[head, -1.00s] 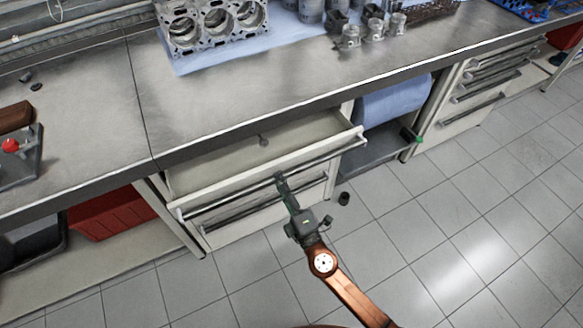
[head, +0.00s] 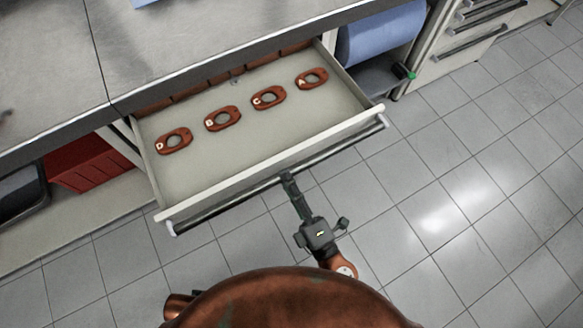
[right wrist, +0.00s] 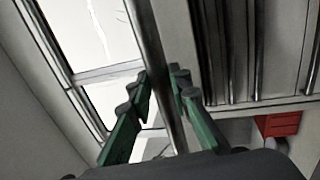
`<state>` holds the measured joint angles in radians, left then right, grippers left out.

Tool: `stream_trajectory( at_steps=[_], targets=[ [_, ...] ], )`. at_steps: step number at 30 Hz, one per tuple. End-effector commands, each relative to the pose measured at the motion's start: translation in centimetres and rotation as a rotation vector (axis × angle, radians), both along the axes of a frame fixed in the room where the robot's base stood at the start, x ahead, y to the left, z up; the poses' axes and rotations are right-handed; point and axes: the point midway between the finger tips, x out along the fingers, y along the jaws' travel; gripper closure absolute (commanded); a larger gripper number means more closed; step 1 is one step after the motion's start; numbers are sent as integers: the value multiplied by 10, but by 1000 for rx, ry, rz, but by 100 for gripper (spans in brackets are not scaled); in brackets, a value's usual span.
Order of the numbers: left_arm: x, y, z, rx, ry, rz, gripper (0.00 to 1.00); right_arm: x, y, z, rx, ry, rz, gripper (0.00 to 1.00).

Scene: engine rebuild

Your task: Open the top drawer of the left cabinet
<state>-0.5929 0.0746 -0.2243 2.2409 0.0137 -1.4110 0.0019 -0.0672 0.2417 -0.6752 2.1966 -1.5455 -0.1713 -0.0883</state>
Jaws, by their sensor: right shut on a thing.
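The top drawer (head: 255,148) of the left cabinet is pulled well out from under the workbench. Several copper-coloured oval parts with lettered tags lie in it, among them one (head: 174,141) at the left and one (head: 311,78) at the right. My right gripper (head: 287,179) is shut on the long bar handle (head: 225,204) along the drawer front, a little right of its middle. In the right wrist view the green fingers (right wrist: 160,100) stand either side of the handle bar (right wrist: 147,40). My left gripper is not in view.
The grey bench top (head: 180,45) overhangs the back of the drawer. A red bin (head: 85,163) sits under the bench at left. A blue roll (head: 380,32) hangs to the right, by another drawer cabinet (head: 462,50). The tiled floor (head: 450,190) in front is clear.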

Motion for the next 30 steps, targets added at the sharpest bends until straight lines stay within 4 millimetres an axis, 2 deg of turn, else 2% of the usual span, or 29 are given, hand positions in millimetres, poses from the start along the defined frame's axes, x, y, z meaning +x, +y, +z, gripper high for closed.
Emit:
stream_trajectory(
  at_steps=[12, 13, 16, 25, 30],
  targets=[
    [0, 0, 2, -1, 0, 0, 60, -2, 0, -1, -1, 2, 3, 100],
    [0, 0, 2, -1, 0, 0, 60, -2, 0, -1, -1, 2, 3, 81],
    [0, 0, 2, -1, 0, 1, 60, -2, 0, -1, -1, 1, 3, 74],
    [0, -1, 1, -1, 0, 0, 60, -3, 0, -1, -1, 1, 3, 74],
    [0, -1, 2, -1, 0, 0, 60, -11, -5, -3, -5, 1, 2, 74]
  ],
)
